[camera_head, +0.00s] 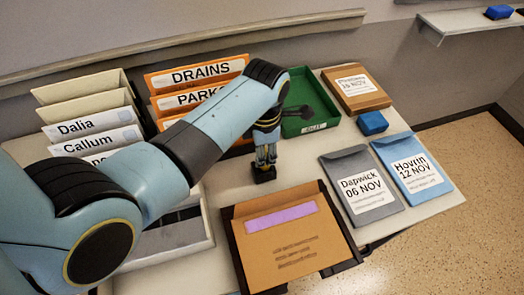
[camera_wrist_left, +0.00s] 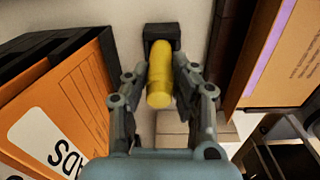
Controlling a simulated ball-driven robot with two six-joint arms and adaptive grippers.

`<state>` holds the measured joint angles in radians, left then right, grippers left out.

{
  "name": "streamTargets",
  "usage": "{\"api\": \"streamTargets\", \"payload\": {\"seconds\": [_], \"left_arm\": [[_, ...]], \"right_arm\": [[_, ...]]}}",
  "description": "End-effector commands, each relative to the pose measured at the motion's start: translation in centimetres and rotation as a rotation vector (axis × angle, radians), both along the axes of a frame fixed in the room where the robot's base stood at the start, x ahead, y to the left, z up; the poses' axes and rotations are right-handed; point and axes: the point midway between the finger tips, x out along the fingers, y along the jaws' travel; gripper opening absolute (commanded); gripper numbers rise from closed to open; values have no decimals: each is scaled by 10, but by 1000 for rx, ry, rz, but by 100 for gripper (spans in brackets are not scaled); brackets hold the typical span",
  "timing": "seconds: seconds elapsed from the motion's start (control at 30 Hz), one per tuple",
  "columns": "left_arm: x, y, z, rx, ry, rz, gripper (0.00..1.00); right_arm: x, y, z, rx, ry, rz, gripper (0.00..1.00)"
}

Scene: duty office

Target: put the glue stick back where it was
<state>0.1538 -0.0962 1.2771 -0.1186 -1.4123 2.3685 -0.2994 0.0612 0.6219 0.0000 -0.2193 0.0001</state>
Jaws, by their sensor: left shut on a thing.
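The yellow glue stick (camera_wrist_left: 159,84) is between the fingers of my left gripper in the left wrist view. My left gripper (camera_wrist_left: 164,74) is shut on it. The far end of the stick meets a small black block-like holder (camera_wrist_left: 162,32); I cannot tell whether the stick sits inside it. In the head view my left gripper (camera_head: 265,157) points down over the table, just above the black holder (camera_head: 264,175). The glue stick is mostly hidden by the fingers there. My right gripper is not in view.
Orange folders (camera_head: 197,77) stand behind my left arm, with a green tray (camera_head: 308,127) to their right. A brown envelope (camera_head: 285,256) lies in a dark tray in front. Grey (camera_head: 361,179) and blue (camera_head: 414,168) envelopes and a blue block (camera_head: 372,122) lie right.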

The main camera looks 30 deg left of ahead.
Motion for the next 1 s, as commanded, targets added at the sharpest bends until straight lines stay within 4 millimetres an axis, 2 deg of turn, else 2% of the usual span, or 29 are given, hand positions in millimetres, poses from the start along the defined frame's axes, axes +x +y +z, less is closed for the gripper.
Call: {"api": "streamTargets", "payload": {"seconds": [0.03, 0.2, 0.43, 0.53, 0.67, 1.0], "left_arm": [[-6, -2, -5, -4, 13, -1, 27], [-4, -2, -4, -5, 9, -1, 46], [-3, -1, -2, -4, 6, -1, 46], [-2, -2, 5, -4, 3, -1, 46], [-2, -2, 27, -5, 1, -1, 46], [-3, -4, 98, -4, 1, 0, 46]], "right_arm": [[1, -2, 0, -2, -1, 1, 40], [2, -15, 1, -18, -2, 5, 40], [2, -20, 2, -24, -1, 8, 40], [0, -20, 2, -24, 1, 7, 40], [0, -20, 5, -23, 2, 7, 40], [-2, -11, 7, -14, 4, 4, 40]]}}
